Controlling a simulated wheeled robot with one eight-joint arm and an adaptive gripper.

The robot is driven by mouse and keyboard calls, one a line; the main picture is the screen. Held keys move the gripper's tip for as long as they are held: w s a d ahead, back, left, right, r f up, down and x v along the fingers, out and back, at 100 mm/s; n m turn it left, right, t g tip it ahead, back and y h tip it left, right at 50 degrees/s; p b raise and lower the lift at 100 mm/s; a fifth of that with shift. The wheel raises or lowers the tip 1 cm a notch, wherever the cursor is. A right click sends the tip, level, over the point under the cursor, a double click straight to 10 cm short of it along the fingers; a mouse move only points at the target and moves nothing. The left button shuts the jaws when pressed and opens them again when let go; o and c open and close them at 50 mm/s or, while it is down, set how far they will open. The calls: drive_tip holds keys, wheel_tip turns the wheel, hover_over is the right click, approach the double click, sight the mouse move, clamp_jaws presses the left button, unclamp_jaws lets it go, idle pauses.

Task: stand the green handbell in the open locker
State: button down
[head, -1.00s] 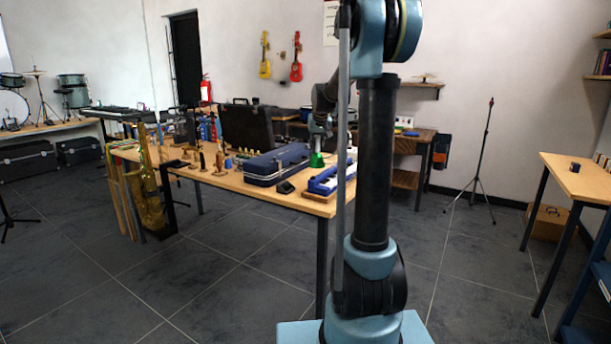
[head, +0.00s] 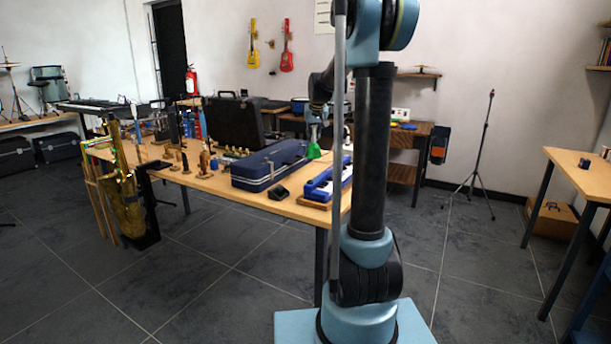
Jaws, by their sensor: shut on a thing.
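The green handbell (head: 313,151) is small in the head view, beyond the right end of the long blue case. My gripper (head: 313,141) is above it, shut on its upper part. The fingers are too small to make out, and my arm column covers the area just to the right. I cannot tell whether the bell touches the table (head: 228,186) or hangs just above it. No open locker can be made out in this view.
The blue case (head: 268,167), a small dark block (head: 279,193) and a blue keyboard (head: 326,181) crowd the near table end. An open black case (head: 232,123) stands behind. A tripod stand (head: 474,160) and side table (head: 577,172) are right; floor between is clear.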

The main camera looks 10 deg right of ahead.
drive_tip(key=shift+a, duration=0.25)
drive_tip(key=shift+f, duration=0.3)
wheel_tip(320, 180, down, 10)
drive_tip(key=shift+r, duration=0.25)
drive_tip(key=c, duration=1.6)
unclamp_jaws()
drive_tip(key=shift+o, duration=0.2)
drive_tip(key=shift+r, duration=0.1)
